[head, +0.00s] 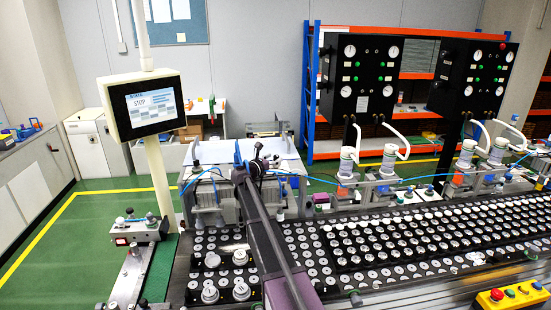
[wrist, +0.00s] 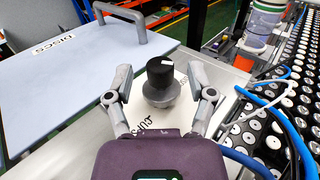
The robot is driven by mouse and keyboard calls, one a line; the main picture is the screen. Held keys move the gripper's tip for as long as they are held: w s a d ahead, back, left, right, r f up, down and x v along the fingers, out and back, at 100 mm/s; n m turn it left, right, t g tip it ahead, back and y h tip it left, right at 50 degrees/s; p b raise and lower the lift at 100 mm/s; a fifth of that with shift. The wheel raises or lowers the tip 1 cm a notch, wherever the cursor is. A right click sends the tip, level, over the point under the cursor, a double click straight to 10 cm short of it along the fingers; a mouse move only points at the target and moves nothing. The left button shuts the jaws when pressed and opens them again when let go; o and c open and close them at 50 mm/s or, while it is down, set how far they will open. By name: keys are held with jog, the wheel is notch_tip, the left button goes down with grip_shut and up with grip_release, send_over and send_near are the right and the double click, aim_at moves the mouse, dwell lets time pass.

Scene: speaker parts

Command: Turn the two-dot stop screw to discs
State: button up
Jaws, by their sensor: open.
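In the wrist view, a black round knob (wrist: 160,70) with a white mark on its top stands on a grey round base. It is upright on a light plate with dark lettering that I cannot read surely. The white mark points to the upper right. No dots can be made out on it. My gripper (wrist: 160,85) is open, with one finger on each side of the knob and gaps between. A grey-blue lid (wrist: 75,85) labelled DISCS, with a handle, lies to the left. In the head view my arm hides most of this spot.
Blue and white hoses (wrist: 265,115) run close on the right. Beyond them is a conveyor (head: 420,235) with rows of round parts. A post holds a screen (head: 146,103) reading STOP at the left. Dark gauge panels (head: 365,78) stand behind.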

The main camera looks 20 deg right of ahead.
jog(key=shift+x, duration=0.9)
jog(key=shift+c, duration=0.2)
grip_shut()
